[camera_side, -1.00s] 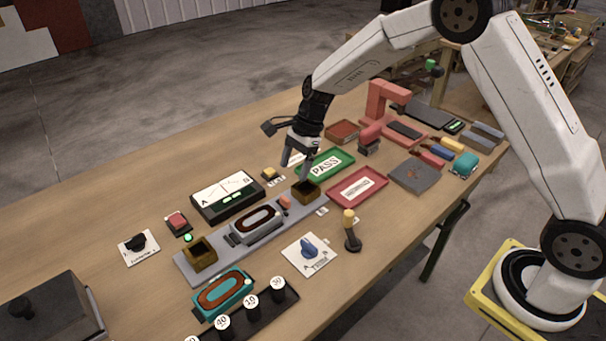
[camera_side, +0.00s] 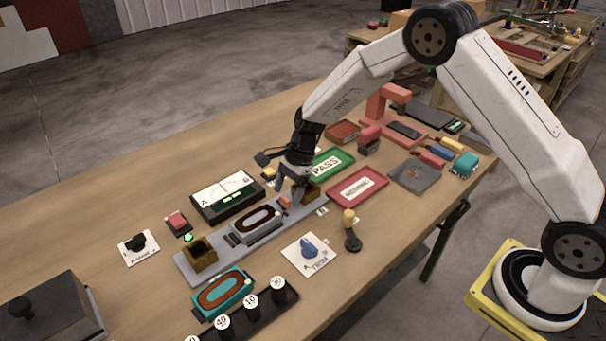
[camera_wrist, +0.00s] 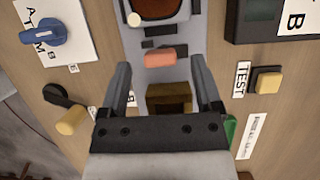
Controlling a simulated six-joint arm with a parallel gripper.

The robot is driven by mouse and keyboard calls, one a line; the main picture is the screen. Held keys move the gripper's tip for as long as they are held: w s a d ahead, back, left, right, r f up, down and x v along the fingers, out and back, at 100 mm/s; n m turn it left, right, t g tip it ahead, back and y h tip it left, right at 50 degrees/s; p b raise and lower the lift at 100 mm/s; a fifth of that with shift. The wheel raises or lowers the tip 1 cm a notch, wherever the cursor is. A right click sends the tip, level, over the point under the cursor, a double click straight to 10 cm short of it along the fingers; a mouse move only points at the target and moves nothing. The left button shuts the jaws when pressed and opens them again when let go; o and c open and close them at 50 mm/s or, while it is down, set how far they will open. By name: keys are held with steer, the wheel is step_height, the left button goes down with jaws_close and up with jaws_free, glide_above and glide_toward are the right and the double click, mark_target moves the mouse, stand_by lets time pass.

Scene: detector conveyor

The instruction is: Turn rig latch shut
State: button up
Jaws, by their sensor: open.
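The rig is a long grey rail (camera_side: 192,265) with a grey detector unit (camera_side: 257,224) with a dark oval window seated in it. A salmon-pink handle, which looks like the rig latch (camera_side: 285,203), stands at the unit's right end and lies crosswise in the wrist view (camera_wrist: 160,57). My gripper (camera_side: 290,195) is low over that end of the rail. In the wrist view my gripper (camera_wrist: 160,70) is open, with one finger on each side of the rail and the latch ahead between the tips. It holds nothing; finger contact cannot be told.
A brown open block (camera_wrist: 168,97) sits on the rail between my fingers. A TEST button (camera_wrist: 267,80), the meter (camera_side: 228,195), the blue TRIM knob (camera_side: 309,247) and a yellow-handled lever (camera_side: 351,230) stand nearby. Green (camera_side: 329,164) and red (camera_side: 357,186) trays lie behind.

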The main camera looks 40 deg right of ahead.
steer(key=shift+x, duration=0.85)
jaws_close()
